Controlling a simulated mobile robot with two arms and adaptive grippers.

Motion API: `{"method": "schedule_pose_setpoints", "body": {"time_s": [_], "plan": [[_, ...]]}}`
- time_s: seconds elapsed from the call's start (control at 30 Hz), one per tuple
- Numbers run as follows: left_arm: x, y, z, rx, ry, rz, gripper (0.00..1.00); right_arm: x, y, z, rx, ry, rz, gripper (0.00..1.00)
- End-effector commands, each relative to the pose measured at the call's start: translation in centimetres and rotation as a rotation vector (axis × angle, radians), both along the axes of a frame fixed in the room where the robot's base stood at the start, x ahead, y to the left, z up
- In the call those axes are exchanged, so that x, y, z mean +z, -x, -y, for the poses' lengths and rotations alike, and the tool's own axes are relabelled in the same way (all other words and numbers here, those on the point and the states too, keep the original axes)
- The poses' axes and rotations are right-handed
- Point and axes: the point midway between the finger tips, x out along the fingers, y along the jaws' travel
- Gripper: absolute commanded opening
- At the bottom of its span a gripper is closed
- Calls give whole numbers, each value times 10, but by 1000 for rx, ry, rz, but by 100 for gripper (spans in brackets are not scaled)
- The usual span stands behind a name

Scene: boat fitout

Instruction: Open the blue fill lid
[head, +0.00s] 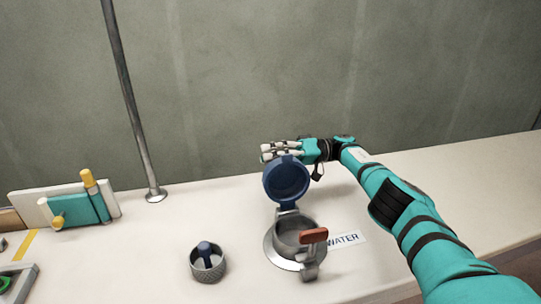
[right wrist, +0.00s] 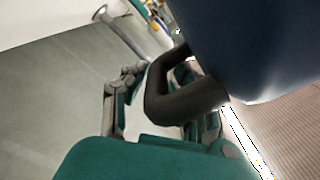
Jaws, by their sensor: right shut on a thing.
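The blue fill lid (head: 286,181) stands raised on its hinge at the back of the metal fill fitting (head: 276,247), its round inner face toward me. The fitting's mouth is uncovered. My right gripper (head: 280,150) is at the lid's top edge, behind it, shut on the lid. In the right wrist view the lid (right wrist: 245,45) fills the upper right, and its dark loop handle (right wrist: 185,104) lies between the fingers of the gripper (right wrist: 155,88). The exact finger contact is partly hidden. My left gripper is not in view.
A red-handled lever (head: 313,236) stands at the fitting's front right, beside a WATER label (head: 346,240). A knurled cup (head: 208,266) with a blue knob is to the left. A metal pole (head: 131,105) and a teal block with yellow knobs (head: 75,210) stand farther left.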

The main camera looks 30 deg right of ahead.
Motion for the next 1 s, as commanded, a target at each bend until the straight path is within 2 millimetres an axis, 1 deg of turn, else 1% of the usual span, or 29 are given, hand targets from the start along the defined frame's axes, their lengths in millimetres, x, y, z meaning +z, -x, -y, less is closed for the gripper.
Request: {"method": "schedule_pose_setpoints", "body": {"time_s": [0.03, 0.1, 0.13, 0.2, 0.23, 0.43, 0.57, 0.67, 0.8, 0.9, 1.0], "plan": [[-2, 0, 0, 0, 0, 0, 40, -20, 6, -2, 17, 30, -27, 0], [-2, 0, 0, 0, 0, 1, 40, -20, 6, -2, 17, 30, -27, 0], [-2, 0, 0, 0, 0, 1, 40, -20, 6, -2, 17, 30, -27, 29], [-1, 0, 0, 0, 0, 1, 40, -20, 6, -2, 17, 30, -28, 38], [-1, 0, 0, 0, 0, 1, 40, -20, 6, -2, 17, 30, -28, 40], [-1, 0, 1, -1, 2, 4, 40, -19, 6, -2, 18, 29, -26, 40], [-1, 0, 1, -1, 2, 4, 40, -9, 6, -1, 17, 29, -22, 40], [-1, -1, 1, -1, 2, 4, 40, 6, 5, -2, 15, 28, -19, 40], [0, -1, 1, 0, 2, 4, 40, 40, 4, -1, 11, 22, -12, 40], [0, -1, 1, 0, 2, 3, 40, 61, 3, -2, 8, 19, -10, 40], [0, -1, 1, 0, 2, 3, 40, 78, 3, -2, 7, 16, -7, 40]]}}
